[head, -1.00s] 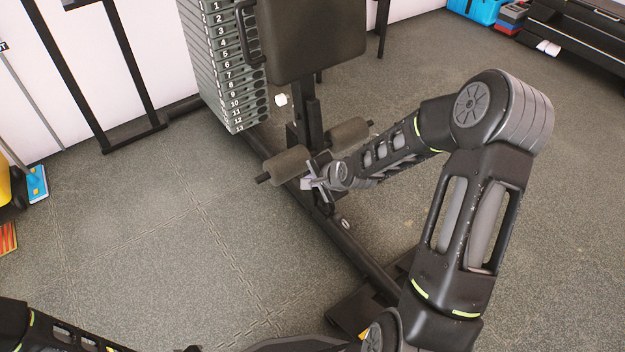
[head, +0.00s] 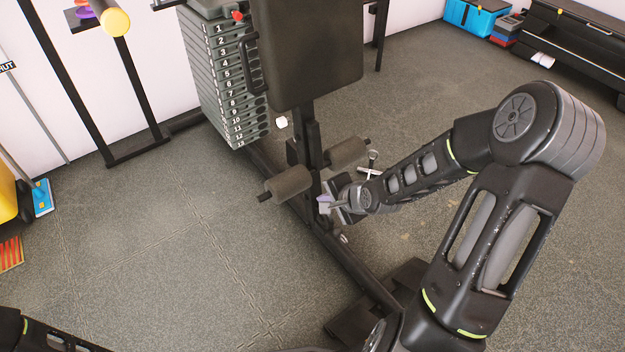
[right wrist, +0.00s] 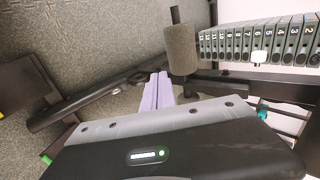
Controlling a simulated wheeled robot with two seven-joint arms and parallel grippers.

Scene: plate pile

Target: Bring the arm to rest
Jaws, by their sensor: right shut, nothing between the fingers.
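My right gripper (head: 325,204) is at the end of my outstretched right arm, in front of the weight machine's lower post. Its pale purple fingers are together with nothing between them; they also show in the right wrist view (right wrist: 157,92). In the head view it is just right of and below the left foam roller (head: 288,184), which also stands near the fingertips in the right wrist view (right wrist: 181,50). I cannot tell the exact gap. Part of my left arm shows at the bottom left, but its gripper is out of view.
The weight machine has a numbered plate stack (head: 230,85), a dark pad (head: 312,55) and a floor rail (head: 355,268). A second foam roller (head: 348,151) is beside the post. The floor (head: 140,250) at left is clear. A blue box (head: 472,14) stands at far right.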

